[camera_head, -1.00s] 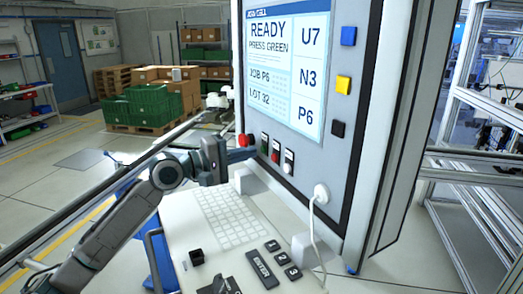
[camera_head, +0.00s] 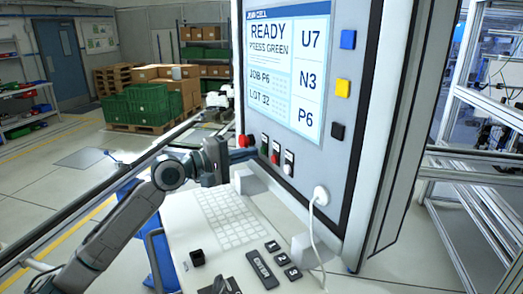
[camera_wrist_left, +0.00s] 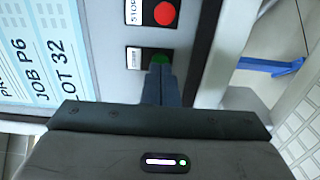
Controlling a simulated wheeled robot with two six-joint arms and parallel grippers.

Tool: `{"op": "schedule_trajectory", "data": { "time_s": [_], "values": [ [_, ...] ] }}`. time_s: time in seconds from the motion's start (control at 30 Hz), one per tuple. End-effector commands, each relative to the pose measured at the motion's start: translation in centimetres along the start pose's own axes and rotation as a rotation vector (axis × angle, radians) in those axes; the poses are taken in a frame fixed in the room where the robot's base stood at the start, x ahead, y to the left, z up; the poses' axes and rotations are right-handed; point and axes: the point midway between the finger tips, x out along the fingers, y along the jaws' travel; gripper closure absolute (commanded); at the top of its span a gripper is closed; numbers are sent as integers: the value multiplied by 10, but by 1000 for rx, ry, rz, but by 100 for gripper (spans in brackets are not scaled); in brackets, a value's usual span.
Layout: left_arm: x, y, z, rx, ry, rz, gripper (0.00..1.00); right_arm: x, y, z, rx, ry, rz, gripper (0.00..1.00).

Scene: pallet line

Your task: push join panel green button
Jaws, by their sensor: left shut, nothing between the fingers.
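The panel (camera_head: 357,120) stands upright in the head view, and its screen (camera_head: 286,70) reads READY, PRESS GREEN. The green button (camera_head: 264,149) sits low on the panel's front, and it also shows in the wrist view (camera_wrist_left: 161,57), beside a red button (camera_wrist_left: 164,13) labelled STOP. My left gripper (camera_head: 255,153) is shut and empty. Its fingertips (camera_wrist_left: 159,68) are right at the green button and overlap its edge in the wrist view. I cannot tell whether they touch it or whether it is pressed in. My right gripper is not in view.
A red knob (camera_head: 245,140) and a white button (camera_head: 288,169) are near the fingers. Blue, yellow and black buttons line the panel's right side. A keyboard shelf (camera_head: 185,228) lies below, and a white cable (camera_head: 312,228) hangs from a socket.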

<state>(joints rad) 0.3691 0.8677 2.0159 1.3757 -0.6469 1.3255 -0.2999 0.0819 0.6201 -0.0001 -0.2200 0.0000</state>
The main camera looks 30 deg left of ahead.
Motion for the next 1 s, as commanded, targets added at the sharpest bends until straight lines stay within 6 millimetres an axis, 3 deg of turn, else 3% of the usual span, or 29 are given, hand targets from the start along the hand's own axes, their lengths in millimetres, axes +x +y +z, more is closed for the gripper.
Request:
{"op": "schedule_trajectory", "data": {
  "time_s": [1.0],
  "values": [
    [15, 1, 0, 1, 1, 0, 100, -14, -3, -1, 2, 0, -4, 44]
  ]
}}
